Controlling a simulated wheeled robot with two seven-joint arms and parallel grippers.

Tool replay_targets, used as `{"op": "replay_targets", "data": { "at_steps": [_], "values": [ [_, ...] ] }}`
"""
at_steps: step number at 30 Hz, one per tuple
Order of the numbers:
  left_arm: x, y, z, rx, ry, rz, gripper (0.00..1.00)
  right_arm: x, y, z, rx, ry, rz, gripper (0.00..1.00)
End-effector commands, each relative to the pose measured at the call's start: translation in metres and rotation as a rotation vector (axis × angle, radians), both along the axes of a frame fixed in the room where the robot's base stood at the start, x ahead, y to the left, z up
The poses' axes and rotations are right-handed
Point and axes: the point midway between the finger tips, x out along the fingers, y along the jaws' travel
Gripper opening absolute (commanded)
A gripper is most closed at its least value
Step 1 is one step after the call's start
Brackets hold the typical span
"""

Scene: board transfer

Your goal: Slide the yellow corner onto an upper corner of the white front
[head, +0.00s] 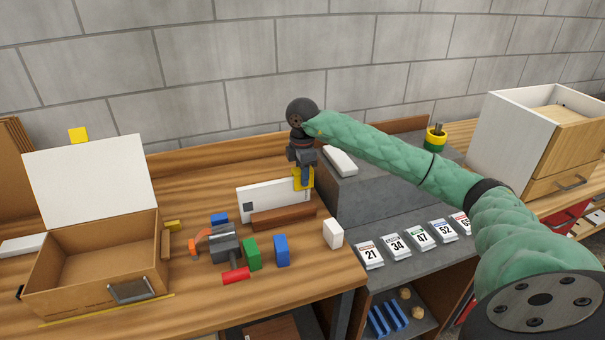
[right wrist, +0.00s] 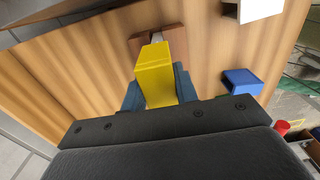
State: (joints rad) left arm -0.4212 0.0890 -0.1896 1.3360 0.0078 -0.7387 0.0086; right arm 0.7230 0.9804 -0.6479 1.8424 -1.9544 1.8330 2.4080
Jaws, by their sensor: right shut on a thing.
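The white front (head: 270,202) is a thin panel standing upright in a brown wooden stand (head: 283,217) on the bench. My right gripper (head: 304,180) points down and is shut on the yellow corner (head: 309,179), at the panel's upper right corner. In the right wrist view the yellow corner (right wrist: 156,75) sits between the fingers, in line with the stand (right wrist: 174,40); it hides most of the panel. I cannot tell whether it is seated on the panel or just over it. My left gripper is not in view.
A grey raised block (head: 365,190) with a white piece on top stands right of the panel. A vise (head: 226,243), green and blue blocks, and a white block (head: 333,233) lie in front. An open box (head: 100,255) stands left, with a yellow piece (head: 78,135) at its lid's top edge.

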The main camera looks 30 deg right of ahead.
Motion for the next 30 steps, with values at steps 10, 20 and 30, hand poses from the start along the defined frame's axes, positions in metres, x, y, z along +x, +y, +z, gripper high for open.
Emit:
{"op": "replay_targets", "data": {
  "at_steps": [10, 20, 30],
  "values": [
    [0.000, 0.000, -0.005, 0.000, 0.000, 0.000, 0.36, 0.000, 0.000, -0.008, 0.000, 0.000, 0.000, 0.04],
    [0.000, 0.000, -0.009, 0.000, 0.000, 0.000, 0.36, 0.000, 0.000, -0.014, 0.000, 0.000, 0.000, 0.04],
    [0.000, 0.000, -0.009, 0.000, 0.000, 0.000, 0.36, 0.000, 0.000, -0.016, 0.000, 0.000, 0.000, 0.55]
  ]
}}
